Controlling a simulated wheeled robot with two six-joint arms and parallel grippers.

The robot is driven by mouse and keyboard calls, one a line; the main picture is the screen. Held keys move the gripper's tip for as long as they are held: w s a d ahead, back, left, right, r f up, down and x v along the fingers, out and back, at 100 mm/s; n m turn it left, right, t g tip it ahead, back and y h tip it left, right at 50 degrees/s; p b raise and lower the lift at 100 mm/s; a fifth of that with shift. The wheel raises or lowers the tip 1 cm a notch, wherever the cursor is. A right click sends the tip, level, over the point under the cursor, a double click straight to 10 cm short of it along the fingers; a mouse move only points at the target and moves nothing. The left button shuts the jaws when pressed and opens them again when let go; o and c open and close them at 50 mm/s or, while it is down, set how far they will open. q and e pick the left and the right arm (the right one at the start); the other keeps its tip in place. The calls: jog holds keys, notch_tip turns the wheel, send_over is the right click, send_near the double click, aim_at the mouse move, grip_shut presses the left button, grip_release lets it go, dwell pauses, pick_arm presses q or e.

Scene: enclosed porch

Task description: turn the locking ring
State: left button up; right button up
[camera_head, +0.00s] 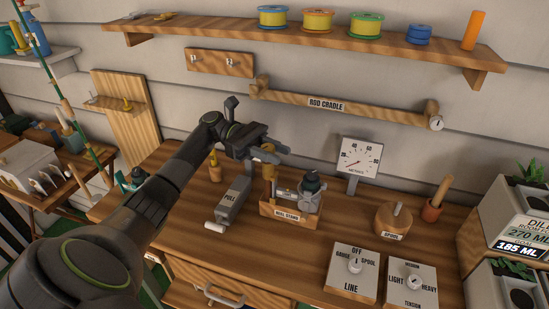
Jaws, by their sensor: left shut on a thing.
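My left gripper (266,148) reaches in from the left over the workbench. It is shut on a small brass-coloured piece (268,158) above the left end of the reel stand (284,213). This piece may be the locking ring, but the jaws partly hide it and its shape is hard to tell. A brass-coloured post stands below it on the stand. A grey reel (309,196) with a dark top sits on the right part of the stand, apart from the jaws. My right gripper is not in view.
A grey PULL box (232,200) stands left of the reel stand. A dial gauge (359,158) stands behind right. A wooden spool (393,219) and two switch panels, LINE (353,286) and TENSION (410,296), are at right. The rod cradle (340,106) and shelf (300,38) are on the wall.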

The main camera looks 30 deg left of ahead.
pick_arm(q)
jog(key=shift+s+m+g+y+b, duration=0.2)
jog(key=shift+m+g+y+b, duration=0.2)
jog(key=shift+m+g+b, duration=1.5)
jog(key=shift+n+g+p, duration=0.4)
jog(key=shift+p, duration=0.1)
jog(key=o, duration=1)
notch_tip(320, 180, up, 10)
jog(key=shift+b, duration=0.6)
jog(key=shift+c, duration=0.2)
